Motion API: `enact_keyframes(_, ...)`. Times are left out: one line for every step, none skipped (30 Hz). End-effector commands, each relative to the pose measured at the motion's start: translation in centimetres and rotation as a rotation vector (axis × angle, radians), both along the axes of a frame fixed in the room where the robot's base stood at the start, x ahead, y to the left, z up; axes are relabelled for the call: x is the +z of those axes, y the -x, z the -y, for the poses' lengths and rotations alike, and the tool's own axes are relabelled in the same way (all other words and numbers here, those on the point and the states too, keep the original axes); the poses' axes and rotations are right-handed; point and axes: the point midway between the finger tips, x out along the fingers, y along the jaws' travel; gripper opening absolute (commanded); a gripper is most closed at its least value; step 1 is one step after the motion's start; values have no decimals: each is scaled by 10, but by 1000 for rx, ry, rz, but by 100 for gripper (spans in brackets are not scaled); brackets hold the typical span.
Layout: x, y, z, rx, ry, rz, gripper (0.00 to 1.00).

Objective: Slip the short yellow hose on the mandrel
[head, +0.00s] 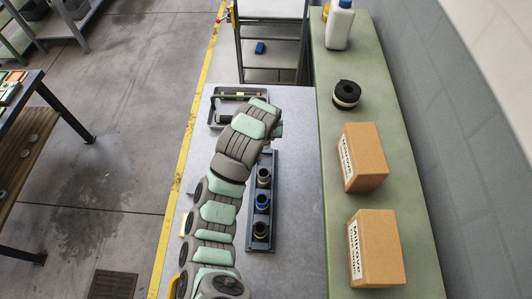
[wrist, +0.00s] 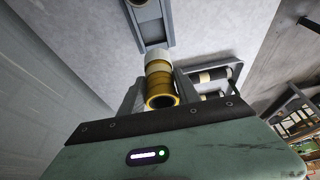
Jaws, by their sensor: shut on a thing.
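My gripper (wrist: 160,92) is shut on the short yellow hose (wrist: 159,82) in the wrist view, with one finger on each side of it. The hose's open end faces the camera. A pale cylindrical piece (wrist: 157,57) shows at its far end; I cannot tell whether it is part of the hose or a separate thing. In the head view my arm hides the gripper and the hose. I cannot make out the mandrel with certainty.
A dark rack (head: 249,240) with several upright round pieces stands right of my arm. A dark tray (head: 212,113) lies at the table's far end; pale and black cylinders (wrist: 214,75) lie in it. Cardboard boxes (head: 367,158), a black roll (head: 346,94) and a white bottle (head: 339,27) stand on the green ledge.

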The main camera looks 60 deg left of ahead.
Motion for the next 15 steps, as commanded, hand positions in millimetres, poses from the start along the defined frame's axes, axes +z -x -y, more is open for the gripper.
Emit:
enact_keyframes(-14,0,2,-3,5,-4,0)
enact_keyframes(-22,1,3,-1,7,-6,0)
enact_keyframes(-32,1,2,-1,6,-5,0)
enact_keyframes(-39,-1,2,-1,6,-2,0)
enact_keyframes(-45,-1,2,-1,6,-2,0)
enact_keyframes(-52,-1,2,-2,3,-1,0)
enact_keyframes(-58,-1,1,-1,2,0,0)
enact_keyframes(-63,-1,1,0,2,0,0)
enact_keyframes(-68,0,1,1,4,-1,0)
enact_keyframes(-71,-1,1,0,3,-1,0)
enact_keyframes(-73,-1,1,-1,2,0,0)
enact_keyframes(-74,-2,1,-2,1,1,0)
enact_keyframes(-75,-2,1,-3,0,2,0)
enact_keyframes(-77,-2,1,-3,-1,3,0)
enact_keyframes(-80,-2,1,-3,-1,3,0)
